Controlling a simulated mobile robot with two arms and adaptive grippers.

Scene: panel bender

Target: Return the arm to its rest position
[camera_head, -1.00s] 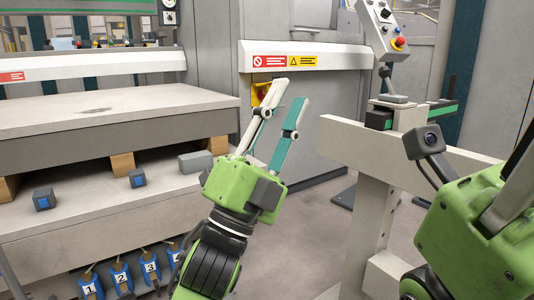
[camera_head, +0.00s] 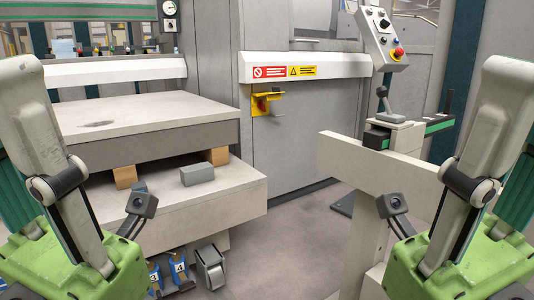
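My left gripper (camera_head: 22,110) is at the left edge, fingers pointing up, close to the camera. A pale finger and a teal pad show, and part of it is cut off by the frame. My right gripper (camera_head: 498,115) stands in a similar pose at the right edge, also partly cut off. I see nothing held in either, but the gaps between the fingers cannot be made out. The two grippers are far apart, at about the same height.
A pale two-level table (camera_head: 150,112) stands at left, with a grey block (camera_head: 197,175) on its lower shelf. Blue numbered items (camera_head: 180,268) sit below. A beige beam stand (camera_head: 375,165) and a control panel (camera_head: 382,37) are at right. The floor between is clear.

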